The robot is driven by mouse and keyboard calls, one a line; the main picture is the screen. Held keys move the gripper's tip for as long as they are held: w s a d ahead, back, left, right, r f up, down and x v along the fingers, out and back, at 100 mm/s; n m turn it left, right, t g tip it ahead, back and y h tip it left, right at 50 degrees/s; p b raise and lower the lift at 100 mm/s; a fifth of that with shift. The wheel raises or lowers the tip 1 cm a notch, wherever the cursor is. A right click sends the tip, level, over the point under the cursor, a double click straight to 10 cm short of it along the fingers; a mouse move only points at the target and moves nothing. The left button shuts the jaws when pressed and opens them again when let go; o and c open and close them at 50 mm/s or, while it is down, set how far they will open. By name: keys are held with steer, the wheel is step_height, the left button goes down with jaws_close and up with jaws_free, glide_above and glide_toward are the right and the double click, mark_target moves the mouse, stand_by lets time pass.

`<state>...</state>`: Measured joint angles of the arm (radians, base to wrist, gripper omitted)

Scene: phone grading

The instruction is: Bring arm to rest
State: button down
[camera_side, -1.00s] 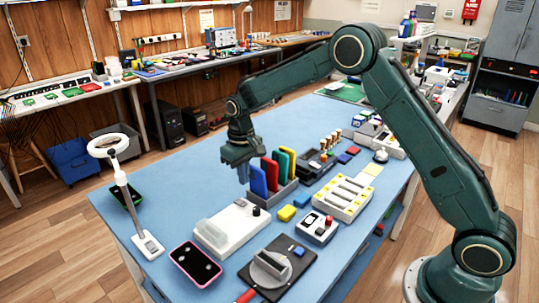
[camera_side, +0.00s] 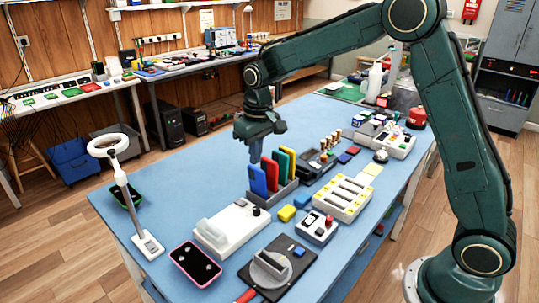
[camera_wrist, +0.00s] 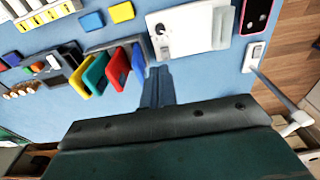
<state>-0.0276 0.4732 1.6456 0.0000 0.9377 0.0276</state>
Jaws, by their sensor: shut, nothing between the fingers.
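My gripper (camera_side: 255,152) hangs above the blue worktable (camera_side: 185,165), just behind the rack (camera_side: 283,192) in the side view. Its fingers are together with nothing between them. In the wrist view my gripper (camera_wrist: 155,72) points down past the blue phone at the end of the rack. The rack holds a blue phone (camera_side: 257,180), a red phone (camera_side: 270,172), a green phone (camera_side: 280,164) and a yellow phone (camera_side: 290,160), all standing upright. These also show in the wrist view, with the red phone (camera_wrist: 118,70) beside the blue phone (camera_wrist: 138,60). Whether the fingers touch the blue phone cannot be told.
A ring lamp (camera_side: 122,180) stands at the left. A pink-edged phone (camera_side: 195,264), a white device (camera_side: 230,228) and a dark fixture (camera_side: 268,270) lie in front. A yellow-trimmed tray (camera_side: 343,197) is at the right. The table's left back is clear.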

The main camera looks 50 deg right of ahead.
steer(key=s+d+r+t, duration=0.1)
steer(key=s+r+t, duration=0.1)
steer(key=s+r, duration=1.2)
steer(key=s+f+t, duration=0.2)
steer(key=s+f, duration=0.1)
steer(key=s, duration=1.4)
steer(key=shift+s+d+t, duration=0.2)
steer(key=shift+t, duration=0.1)
steer(key=shift+w, duration=0.1)
